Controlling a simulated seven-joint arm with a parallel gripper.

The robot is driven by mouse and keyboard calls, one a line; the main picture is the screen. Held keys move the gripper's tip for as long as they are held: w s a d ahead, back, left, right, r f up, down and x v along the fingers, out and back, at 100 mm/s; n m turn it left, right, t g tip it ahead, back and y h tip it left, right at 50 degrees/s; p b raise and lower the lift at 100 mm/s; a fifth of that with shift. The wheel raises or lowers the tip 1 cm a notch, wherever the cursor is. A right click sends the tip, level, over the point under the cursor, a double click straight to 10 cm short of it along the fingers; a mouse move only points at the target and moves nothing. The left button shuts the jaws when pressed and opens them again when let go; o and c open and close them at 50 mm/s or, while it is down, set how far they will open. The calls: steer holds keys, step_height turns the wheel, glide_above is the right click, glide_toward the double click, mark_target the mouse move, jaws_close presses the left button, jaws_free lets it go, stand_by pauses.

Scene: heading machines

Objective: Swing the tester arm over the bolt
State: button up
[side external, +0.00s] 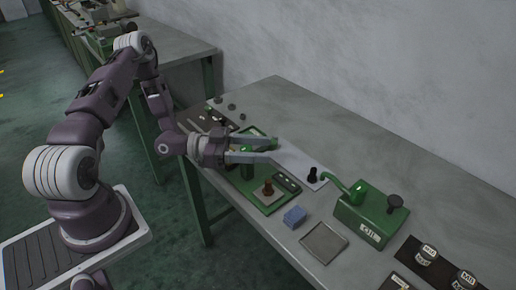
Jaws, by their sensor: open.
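The tester is a green unit on the bench, with a green base plate (262,203) and a green upright part (247,171) partly behind my gripper. A brown bolt (267,188) stands upright on a pale pad on this base. My gripper (274,151) is open, its two long grey fingers pointing right above the rear of the tester, with nothing seen between the fingertips. Some green shows behind and between the fingers, but they hide much of the tester arm. I cannot tell whether the fingers touch it.
A green oil box (368,217) with a curved spout and black knob stands to the right. A black knobbed piece (313,176) is on a pale plate. A blue block (294,216) and a shallow grey tray (323,243) lie in front. The bench's (330,125) rear is clear.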

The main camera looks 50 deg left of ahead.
jaws_close()
stand_by(1.4)
